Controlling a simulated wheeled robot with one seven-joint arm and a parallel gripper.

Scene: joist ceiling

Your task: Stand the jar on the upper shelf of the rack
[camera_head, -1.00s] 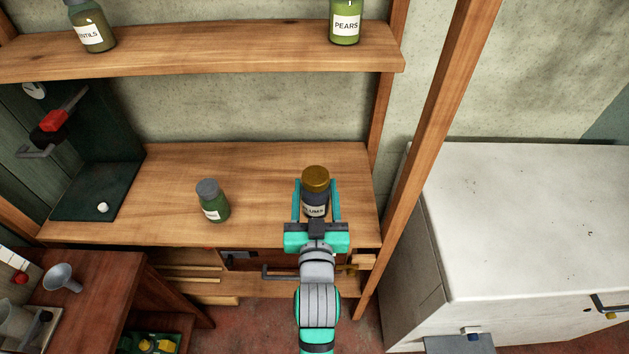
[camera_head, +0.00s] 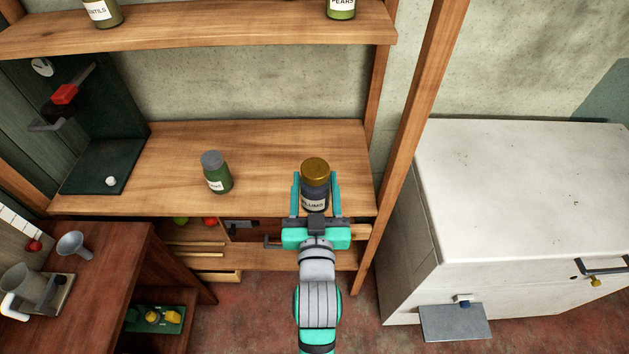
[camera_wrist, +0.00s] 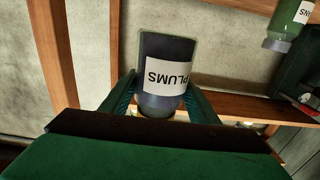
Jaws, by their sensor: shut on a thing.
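A dark jar with a gold lid and a PLUMS label (camera_head: 314,188) is between the fingers of my gripper (camera_head: 316,194), which is shut on it. The jar is upright, over the right end of the rack's lower board; I cannot tell if it touches the board. In the wrist view the PLUMS jar (camera_wrist: 166,75) shows upside down between the two teal fingers (camera_wrist: 160,95). The upper shelf (camera_head: 220,33) of the rack is above and behind. It bears a lentils jar (camera_head: 102,12) at left and a pears jar (camera_head: 341,8) at right, both cut off by the frame.
A green jar with a grey lid (camera_head: 215,172) stands left of my gripper on the lower board (camera_head: 260,145). A wooden post (camera_head: 412,130) rises close at right, beside a white cabinet (camera_head: 520,190). The upper shelf's middle is clear.

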